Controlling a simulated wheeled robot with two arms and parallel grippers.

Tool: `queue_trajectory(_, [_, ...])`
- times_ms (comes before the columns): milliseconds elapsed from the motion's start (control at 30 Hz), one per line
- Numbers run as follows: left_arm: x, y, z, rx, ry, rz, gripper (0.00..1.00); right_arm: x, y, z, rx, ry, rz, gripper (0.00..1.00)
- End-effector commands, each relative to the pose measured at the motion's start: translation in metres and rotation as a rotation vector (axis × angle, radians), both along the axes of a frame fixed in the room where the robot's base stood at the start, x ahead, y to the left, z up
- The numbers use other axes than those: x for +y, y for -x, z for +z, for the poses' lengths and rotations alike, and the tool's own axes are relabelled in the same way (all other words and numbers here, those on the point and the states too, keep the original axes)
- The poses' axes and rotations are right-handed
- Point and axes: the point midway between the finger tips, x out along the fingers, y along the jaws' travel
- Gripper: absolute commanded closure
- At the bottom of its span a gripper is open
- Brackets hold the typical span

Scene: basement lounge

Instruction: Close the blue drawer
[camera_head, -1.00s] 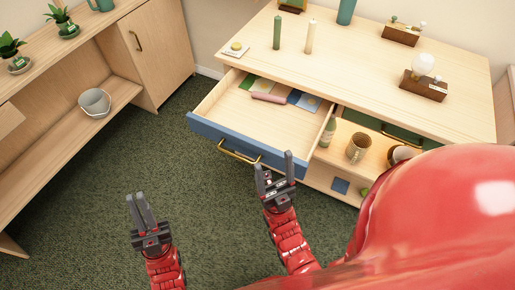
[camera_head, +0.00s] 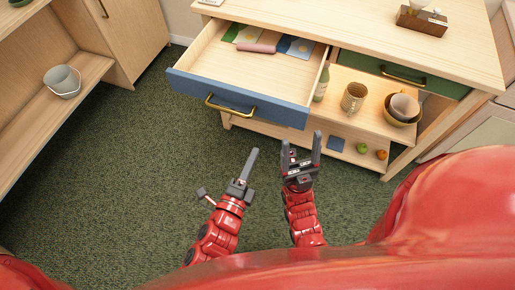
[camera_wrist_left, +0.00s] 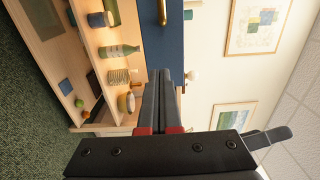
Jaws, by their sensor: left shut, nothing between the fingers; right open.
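The blue drawer (camera_head: 239,95) is pulled out of the wooden cabinet, with a gold handle (camera_head: 231,105) on its front. Inside it lie a pink roll and several flat coloured items. My left gripper (camera_head: 252,165) is shut and empty, in front of and below the drawer front, apart from it in the head view. In the left wrist view the drawer's blue front (camera_wrist_left: 165,45) and handle (camera_wrist_left: 162,12) lie beyond the shut fingers (camera_wrist_left: 165,80). My right gripper (camera_head: 300,145) is open and empty, just below the drawer's right front corner.
A green drawer (camera_head: 400,77) is shut at the right. The shelf below holds a bottle (camera_head: 321,85), a woven mug (camera_head: 354,97) and a yellow bowl (camera_head: 402,110). A bucket (camera_head: 62,81) sits on the left shelf. The green carpet (camera_head: 110,170) is clear.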

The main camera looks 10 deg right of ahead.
Motion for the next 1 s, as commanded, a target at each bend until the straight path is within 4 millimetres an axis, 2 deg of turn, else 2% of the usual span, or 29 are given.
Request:
queue_trajectory(33, [-0.005,-0.009,0.005,-0.006,0.003,0.001,1.0,0.0,0.0,0.003,0.0,0.0,0.0,0.31])
queue_trajectory(300, [-0.036,-0.055,0.005,-0.007,0.006,0.001,1.0,0.0,0.0,0.009,0.0,0.0,0.0,0.31])
queue_trajectory(500, [-0.055,-0.083,0.003,-0.002,0.006,0.001,1.0,0.0,0.0,0.012,0.0,0.0,0.0,0.31])
queue_trajectory(700, [-0.066,-0.098,0.003,-0.002,0.006,0.001,1.0,0.0,0.0,0.013,0.0,0.0,0.0,0.31])
queue_trajectory(1000, [-0.067,-0.1,0.002,-0.001,0.006,0.0,1.0,0.0,0.0,0.014,0.0,0.0,0.0,0.31])
